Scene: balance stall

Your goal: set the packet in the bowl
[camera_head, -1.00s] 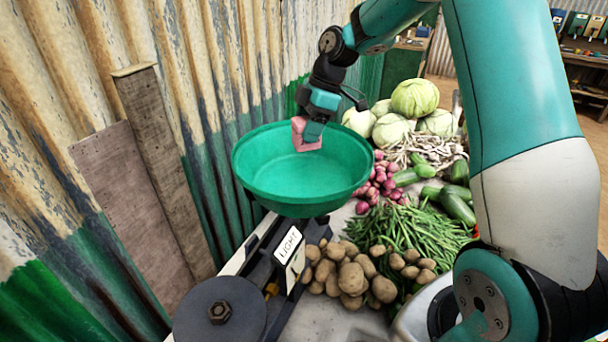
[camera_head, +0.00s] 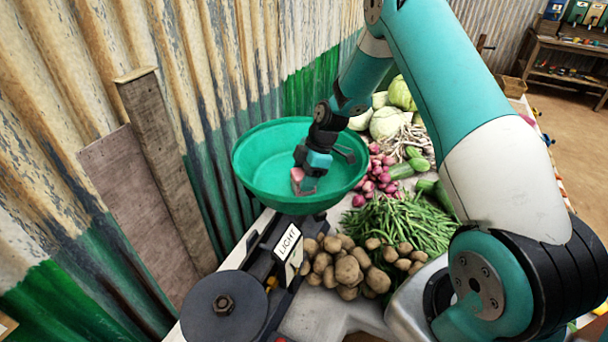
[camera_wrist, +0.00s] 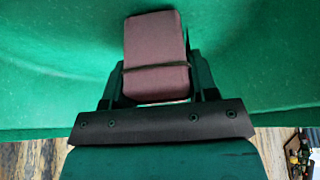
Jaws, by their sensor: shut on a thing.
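The green bowl (camera_head: 262,192) sits on the balance at the middle of the head view. It fills most of the wrist view as a green surface (camera_wrist: 60,60). The pink packet (camera_head: 297,176) is inside the bowl's rim, low near its inner surface. In the wrist view the packet (camera_wrist: 154,45) looks dull pink with a dark band across it. My gripper (camera_head: 303,180) reaches down into the bowl and is shut on the packet. I cannot tell whether the packet touches the bowl's floor.
Potatoes (camera_head: 348,270), green beans (camera_head: 405,222), red onions (camera_head: 375,180) and cabbages (camera_head: 388,123) lie to the right. A corrugated wall (camera_head: 190,90) rises close on the left.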

